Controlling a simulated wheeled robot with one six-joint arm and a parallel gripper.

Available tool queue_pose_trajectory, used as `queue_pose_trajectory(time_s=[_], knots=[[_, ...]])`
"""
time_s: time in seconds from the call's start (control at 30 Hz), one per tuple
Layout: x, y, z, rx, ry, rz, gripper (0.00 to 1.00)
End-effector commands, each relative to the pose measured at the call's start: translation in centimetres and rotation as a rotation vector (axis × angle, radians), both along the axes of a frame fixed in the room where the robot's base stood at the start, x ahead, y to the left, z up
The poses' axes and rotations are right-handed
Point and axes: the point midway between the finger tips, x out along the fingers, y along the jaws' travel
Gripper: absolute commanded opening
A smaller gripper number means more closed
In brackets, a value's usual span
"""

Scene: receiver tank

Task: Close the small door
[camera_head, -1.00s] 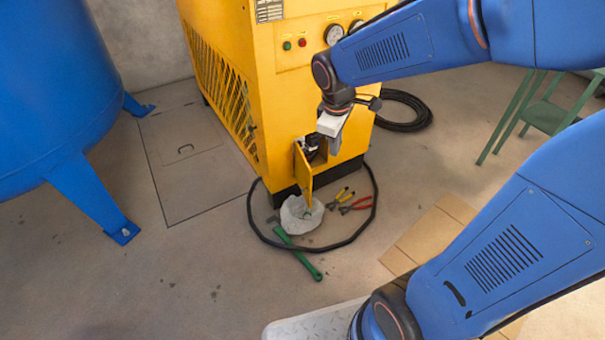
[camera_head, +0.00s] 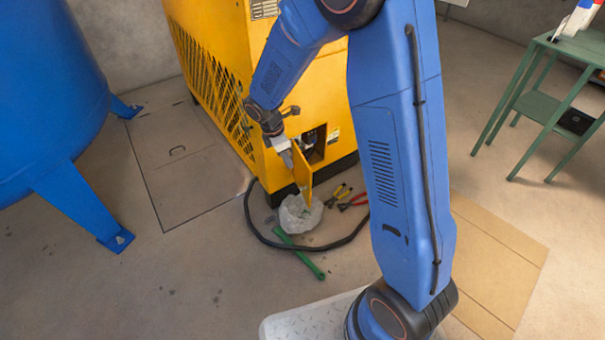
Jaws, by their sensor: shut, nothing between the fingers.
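The small door (camera_head: 302,173) is a yellow panel low on the front of the yellow machine (camera_head: 238,110). It stands open, swung outward from the dark opening (camera_head: 314,143), whose inside shows to the right of it. My gripper (camera_head: 287,158) is at the left, outer side of the door, close to its upper edge. The fingertips are small and partly hidden, and I cannot tell whether they touch the door. The gripper is shut and empty.
A whitish rag-like lump (camera_head: 300,213), pliers (camera_head: 352,198), a green-handled tool (camera_head: 300,256) and a black hose (camera_head: 262,232) lie on the floor below the door. A blue tank (camera_head: 50,110) stands left, a green table (camera_head: 555,95) right. Cardboard (camera_head: 495,265) lies at the right.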

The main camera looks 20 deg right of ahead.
Motion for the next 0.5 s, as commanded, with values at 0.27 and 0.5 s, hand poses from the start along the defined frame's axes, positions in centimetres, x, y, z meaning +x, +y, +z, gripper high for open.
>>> queue_pose_trajectory(time_s=[0.27,0.5], knots=[[0.1,-0.3,-2.1,-0.004,0.007,0.012,0.00],[0.2,-1.4,-6.1,-0.004,0.007,0.010,0.00]])
